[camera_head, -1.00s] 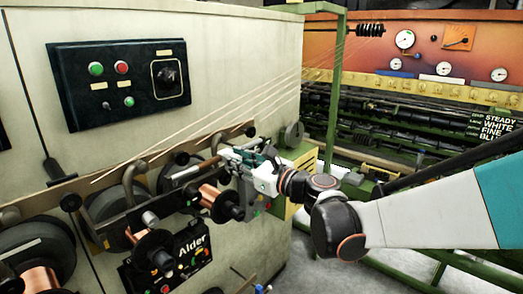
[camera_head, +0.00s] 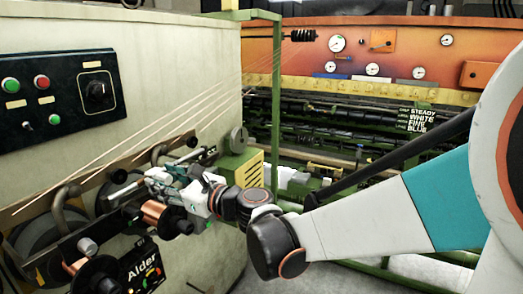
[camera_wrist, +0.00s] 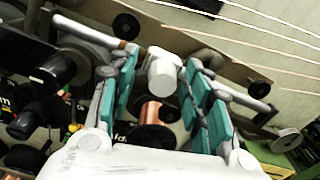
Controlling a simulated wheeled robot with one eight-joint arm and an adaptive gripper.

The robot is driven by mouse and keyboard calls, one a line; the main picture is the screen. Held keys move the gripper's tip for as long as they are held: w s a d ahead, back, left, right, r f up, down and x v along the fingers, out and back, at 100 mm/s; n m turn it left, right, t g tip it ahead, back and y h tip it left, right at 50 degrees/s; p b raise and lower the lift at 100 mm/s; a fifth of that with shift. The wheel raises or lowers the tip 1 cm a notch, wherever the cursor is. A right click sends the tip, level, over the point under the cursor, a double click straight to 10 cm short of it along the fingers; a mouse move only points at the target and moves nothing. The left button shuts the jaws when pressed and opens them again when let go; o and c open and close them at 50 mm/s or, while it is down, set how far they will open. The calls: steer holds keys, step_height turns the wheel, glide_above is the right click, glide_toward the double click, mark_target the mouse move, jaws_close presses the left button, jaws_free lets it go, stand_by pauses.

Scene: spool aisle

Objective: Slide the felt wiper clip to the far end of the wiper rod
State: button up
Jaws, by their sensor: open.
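My gripper (camera_head: 168,180) is open over the front of the pale machine, just above a copper spool (camera_head: 160,212). In the wrist view its teal-padded fingers (camera_wrist: 161,64) stand apart, with a white block (camera_wrist: 164,82) between them, apparently the felt wiper clip. A gap shows on both sides of the block. In the head view my gripper hides the clip.
Thin pale yarns (camera_head: 150,140) run slantwise above my gripper. Black spool holders (camera_head: 88,247) stick out at lower left, near a black Alder box (camera_head: 145,268). A green post (camera_head: 276,100) stands to the right. An orange machine (camera_head: 375,60) is behind.

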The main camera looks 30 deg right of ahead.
mark_target(166, 175)
steer(key=shift+s+r, duration=0.1)
steer(key=shift+s, duration=0.05)
step_height(166, 175, up, 10)
steer(key=shift+f, duration=0.1)
stand_by(0.4)
